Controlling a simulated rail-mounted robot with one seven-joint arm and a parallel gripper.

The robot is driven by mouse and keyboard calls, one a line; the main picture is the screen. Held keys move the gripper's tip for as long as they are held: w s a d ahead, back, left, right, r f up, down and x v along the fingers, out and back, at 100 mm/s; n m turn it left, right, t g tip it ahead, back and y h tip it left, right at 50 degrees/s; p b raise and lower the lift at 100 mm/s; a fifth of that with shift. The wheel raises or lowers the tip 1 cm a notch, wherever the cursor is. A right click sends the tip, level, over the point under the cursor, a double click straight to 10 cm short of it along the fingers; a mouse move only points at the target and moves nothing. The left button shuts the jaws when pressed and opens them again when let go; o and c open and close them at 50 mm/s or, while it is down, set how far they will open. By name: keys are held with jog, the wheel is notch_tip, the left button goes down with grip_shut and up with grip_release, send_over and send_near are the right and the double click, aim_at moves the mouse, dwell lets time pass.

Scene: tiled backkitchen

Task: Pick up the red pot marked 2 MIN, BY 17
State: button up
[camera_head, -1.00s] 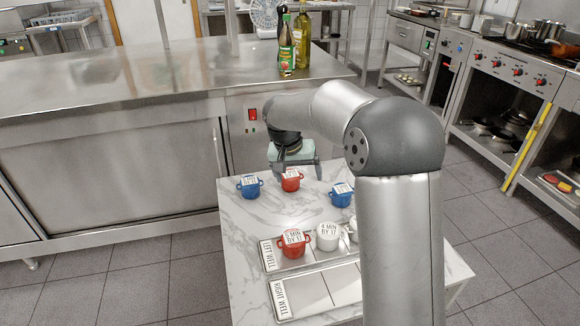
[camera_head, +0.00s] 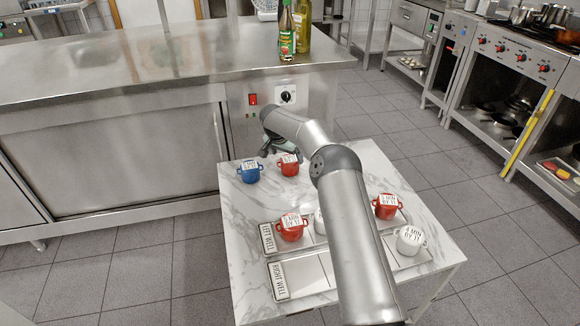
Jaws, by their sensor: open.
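Three red pots with white labelled lids show. One red pot (camera_head: 289,167) stands on the marble table's far side. Another red pot (camera_head: 292,230) is at the left end of the LEFT WELL tray (camera_head: 268,240). A third red pot (camera_head: 386,208) is at the right. The lid labels are too small to read surely, so I cannot tell which is marked 2 MIN, BY 17. My gripper (camera_head: 281,153) is open and empty, just behind and above the far red pot, partly hidden by my arm. Whether it touches that pot is unclear.
A blue pot (camera_head: 250,172) stands left of the far red pot. A white pot (camera_head: 410,241) is at the right; another white pot (camera_head: 319,222) is mostly behind my arm. A steel counter (camera_head: 120,85) stands behind.

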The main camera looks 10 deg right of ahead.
aim_at(290, 159)
jog(key=x, duration=0.7)
jog(key=shift+w+d, duration=0.25)
jog(key=c, duration=1.3)
jog(key=shift+o, duration=0.2)
jog(key=shift+r, duration=0.1)
